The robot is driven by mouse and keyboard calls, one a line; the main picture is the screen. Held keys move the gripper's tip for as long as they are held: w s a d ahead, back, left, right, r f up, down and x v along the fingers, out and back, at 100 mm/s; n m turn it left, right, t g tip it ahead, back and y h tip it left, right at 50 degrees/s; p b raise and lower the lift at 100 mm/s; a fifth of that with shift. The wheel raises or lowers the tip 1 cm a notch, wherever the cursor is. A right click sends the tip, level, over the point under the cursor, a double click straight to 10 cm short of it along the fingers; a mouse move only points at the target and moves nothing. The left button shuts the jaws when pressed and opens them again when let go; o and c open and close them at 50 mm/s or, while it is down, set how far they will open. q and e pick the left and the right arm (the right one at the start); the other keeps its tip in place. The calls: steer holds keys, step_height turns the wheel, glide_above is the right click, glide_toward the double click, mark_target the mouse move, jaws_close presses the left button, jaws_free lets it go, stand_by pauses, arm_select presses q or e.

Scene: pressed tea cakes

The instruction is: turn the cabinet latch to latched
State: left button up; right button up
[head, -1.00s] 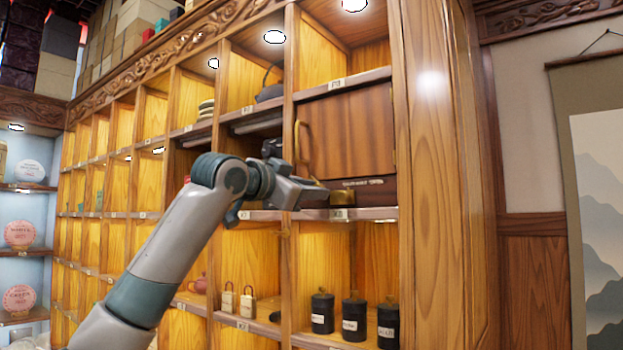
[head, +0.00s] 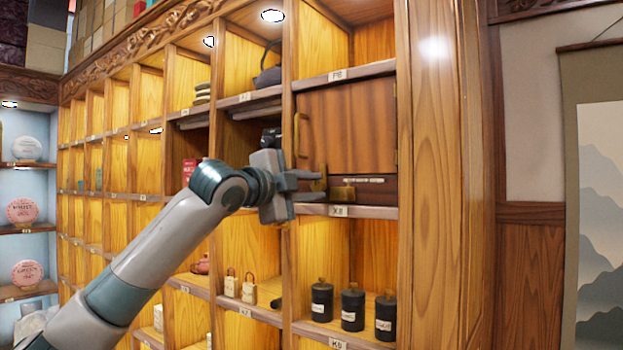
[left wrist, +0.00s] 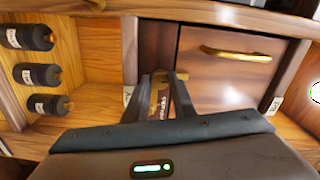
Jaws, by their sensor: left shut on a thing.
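The wooden cabinet door (head: 350,128) is closed, with a brass handle (head: 302,135) upright on its left side. In the left wrist view, the brass latch (left wrist: 159,86) lies between the two fingers (left wrist: 160,78), with the closed door (left wrist: 225,75) and handle (left wrist: 235,54) to the right. The fingers partly hide the latch, so its exact angle is unclear. My right gripper is out of view.
A shelf board (head: 350,211) runs just below the latch strip. Black canisters (head: 353,306) and small tan containers (head: 249,289) stand in lower cubbies. Cubby dividers stand close beside my gripper.

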arm_select(q)
steer(key=shift+m, duration=0.3)
steer(key=o, duration=1.1)
steer(key=shift+c, duration=0.2)
steer(key=shift+s, duration=0.1)
steer(key=shift+s+a+f+b, duration=0.1)
steer(key=shift+s+a+b, duration=0.3)
steer(key=shift+s+a, duration=0.1)
steer(key=b+v, duration=0.7)
steer(key=v, duration=0.9)
steer(key=shift+d, duration=0.1)
